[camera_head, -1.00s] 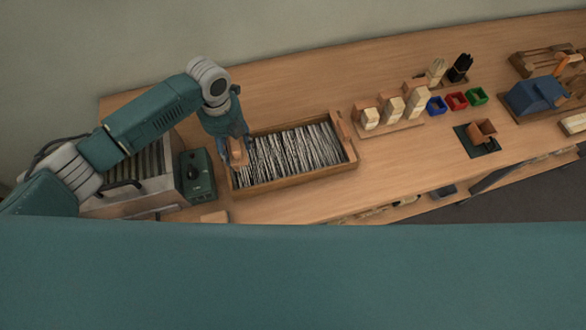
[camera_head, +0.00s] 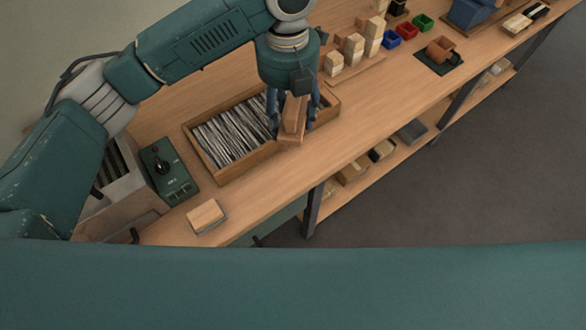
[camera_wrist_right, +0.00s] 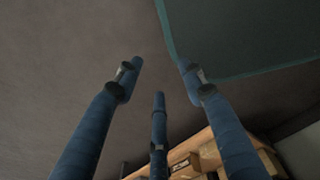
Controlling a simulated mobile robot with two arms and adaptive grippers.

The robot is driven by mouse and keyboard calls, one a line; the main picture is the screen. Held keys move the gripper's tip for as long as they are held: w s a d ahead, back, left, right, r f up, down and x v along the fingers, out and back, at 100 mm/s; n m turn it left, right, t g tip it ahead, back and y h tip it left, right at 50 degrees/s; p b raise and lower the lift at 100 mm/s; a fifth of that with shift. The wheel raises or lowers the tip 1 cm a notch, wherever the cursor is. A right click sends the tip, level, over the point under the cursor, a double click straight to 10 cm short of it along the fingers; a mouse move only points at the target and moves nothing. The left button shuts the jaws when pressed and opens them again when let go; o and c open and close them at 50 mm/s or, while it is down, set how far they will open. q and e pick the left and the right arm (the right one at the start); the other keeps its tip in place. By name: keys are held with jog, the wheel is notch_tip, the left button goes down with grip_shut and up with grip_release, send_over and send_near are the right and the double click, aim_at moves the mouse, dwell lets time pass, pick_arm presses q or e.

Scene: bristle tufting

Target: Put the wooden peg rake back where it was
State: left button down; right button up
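My left gripper (camera_head: 292,104) hangs over the right end of the wooden tray (camera_head: 226,178). Its blue fingers are closed around a brown wooden piece, which appears to be the wooden peg rake (camera_head: 291,128). The rake's pegs cannot be made out. Whether the rake touches the tray's end is unclear from above. The tray holds many dark and pale bristle strands (camera_head: 232,134). My right gripper (camera_wrist_right: 158,80) shows only in the right wrist view, with its blue fingers spread and nothing between them, away from the tabletop.
A dark green box with a knob (camera_head: 168,172) stands left of the tray. A small wooden block (camera_head: 206,216) lies near the front edge. Pale blocks on a stand (camera_head: 352,50) and red (camera_head: 406,31), blue and green bins are to the right. The bench front between is clear.

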pick_arm(q)
notch_tip(320, 180, down, 5)
jog(key=shift+r+p, duration=0.1)
jog(key=shift+p, duration=0.3)
notch_tip(320, 180, down, 8)
jog(key=shift+w+f+p, duration=0.1)
jog(key=shift+f+p, duration=0.05)
jog(key=shift+p, duration=0.4)
jog(key=shift+f, duration=0.65)
notch_tip(320, 180, down, 3)
jog(key=shift+f+p, duration=0.15)
jog(key=shift+p, duration=0.15)
pick_arm(e)
jog(key=r, duration=0.2)
jog(key=shift+a+r, duration=0.35)
jog(key=shift+d, duration=0.1)
